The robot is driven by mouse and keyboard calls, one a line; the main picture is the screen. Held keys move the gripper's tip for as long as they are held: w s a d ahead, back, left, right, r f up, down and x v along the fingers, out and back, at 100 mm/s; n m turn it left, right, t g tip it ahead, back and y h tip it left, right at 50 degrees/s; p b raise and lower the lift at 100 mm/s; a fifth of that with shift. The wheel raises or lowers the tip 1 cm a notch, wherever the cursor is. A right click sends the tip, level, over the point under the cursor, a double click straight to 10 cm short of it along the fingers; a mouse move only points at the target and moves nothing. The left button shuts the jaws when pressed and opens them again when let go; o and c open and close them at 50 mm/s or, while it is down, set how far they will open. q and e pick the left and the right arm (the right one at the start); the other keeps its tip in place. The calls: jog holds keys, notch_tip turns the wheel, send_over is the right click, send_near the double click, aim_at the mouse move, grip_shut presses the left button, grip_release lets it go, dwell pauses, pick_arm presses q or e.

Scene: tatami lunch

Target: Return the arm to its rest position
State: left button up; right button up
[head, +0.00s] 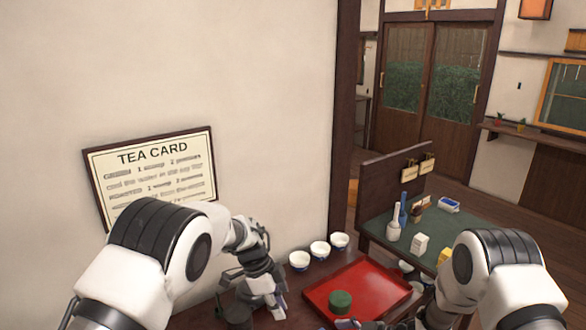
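My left arm comes in from the left, and its gripper (257,298) points down over the left part of the dark table. A dark rounded shape (236,314) shows beside and partly behind the gripper; I cannot tell what it is or whether they touch. The left finger gap is not clear. My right arm comes in from the lower right. Its gripper is low at the bottom edge, mostly cut off or hidden by the arm, so its fingers cannot be read.
A red tray (357,283) holds a green round container (340,301). White bowls (320,250) stand behind it along the wall. A green-topped table (462,229) with bottles and small boxes stands at right. A tea card (152,172) hangs on the left wall.

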pick_arm(q)
jog(key=s+a+f+n+t+h, duration=0.1)
jog(key=s+a+f+n+h, duration=0.2)
jog(key=s+f+n, duration=0.6)
jog(key=s+a+f+n+t+h, duration=0.1)
jog(key=s+a+f+n+h, duration=0.15)
jog(key=s+f+n, duration=0.65)
pick_arm(e)
jog(key=s+d+f+m+h, duration=0.25)
jog(key=s+f+m, duration=0.25)
jog(key=s, duration=0.3)
jog(key=s+d+f+m+h, duration=0.2)
jog(key=s+f+m+h, duration=0.1)
jog(key=s+f+m, duration=0.4)
pick_arm(q)
jog(key=s+a+n+g+y, duration=0.1)
jog(key=s+a+y, duration=0.8)
jog(key=s+a, duration=0.8)
jog(key=s, duration=0.3)
jog(key=shift+f, duration=0.35)
pick_arm(e)
jog(key=s+d+m+g+h, duration=0.1)
jog(key=s+d+g+h, duration=0.1)
jog(key=s+d, duration=0.3)
jog(key=s+d+m+g+h, duration=0.1)
jog(key=s+d+h, duration=0.3)
jog(key=s, duration=0.9)
jog(key=shift+s+d+r+g, duration=0.4)
jog(key=shift+d+g, duration=0.15)
jog(key=shift+g, duration=0.15)
